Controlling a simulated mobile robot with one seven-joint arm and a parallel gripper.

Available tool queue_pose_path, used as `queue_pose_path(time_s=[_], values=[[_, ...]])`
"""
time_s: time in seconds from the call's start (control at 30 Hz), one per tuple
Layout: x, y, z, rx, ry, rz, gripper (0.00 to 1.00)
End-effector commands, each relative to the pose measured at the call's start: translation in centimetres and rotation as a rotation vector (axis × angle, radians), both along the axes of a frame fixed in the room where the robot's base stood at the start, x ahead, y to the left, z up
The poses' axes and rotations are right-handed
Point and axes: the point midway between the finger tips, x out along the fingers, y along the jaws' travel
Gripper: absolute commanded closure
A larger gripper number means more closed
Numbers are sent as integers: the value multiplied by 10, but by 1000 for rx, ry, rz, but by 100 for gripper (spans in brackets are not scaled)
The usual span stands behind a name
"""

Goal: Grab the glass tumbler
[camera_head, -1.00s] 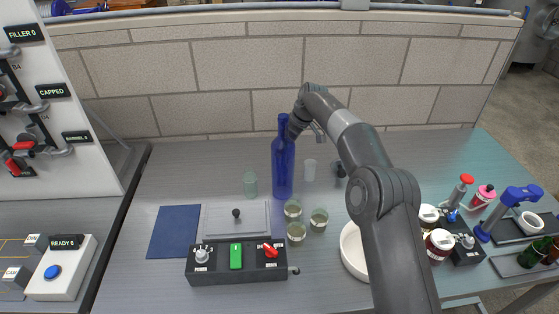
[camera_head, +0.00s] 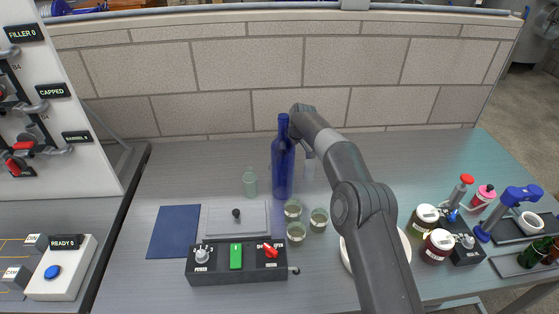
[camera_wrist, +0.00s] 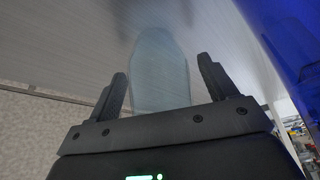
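My gripper is mostly hidden behind this bottle and my arm there. In the wrist view my gripper (camera_wrist: 160,76) is open, its two dark fingers wide apart. A pale, see-through glass piece (camera_wrist: 159,65) shows between and beyond the fingers, not visibly gripped. I cannot tell whether it is the tumbler or the small pale green glass bottle (camera_head: 250,184) left of the blue bottle. The blue bottle also fills the wrist view's right edge (camera_wrist: 292,40).
Several greenish glasses (camera_head: 319,220) stand in front of the blue bottle. A control box (camera_head: 236,268), a grey plate (camera_head: 255,219) and a blue mat (camera_head: 174,232) lie at front left. Jars (camera_head: 437,247) stand right of my arm. The tabletop's back left is clear.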

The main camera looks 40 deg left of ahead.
Motion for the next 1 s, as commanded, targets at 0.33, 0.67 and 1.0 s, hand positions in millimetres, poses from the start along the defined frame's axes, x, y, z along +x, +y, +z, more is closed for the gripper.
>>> queue_pose_path(time_s=[0.33, 0.67, 1.0], values=[[0, 0, 0, 0, 0, 0, 51], [0, 0, 1, 0, 0, 0, 68], [0, 0, 15, 2, -1, 1, 68]])
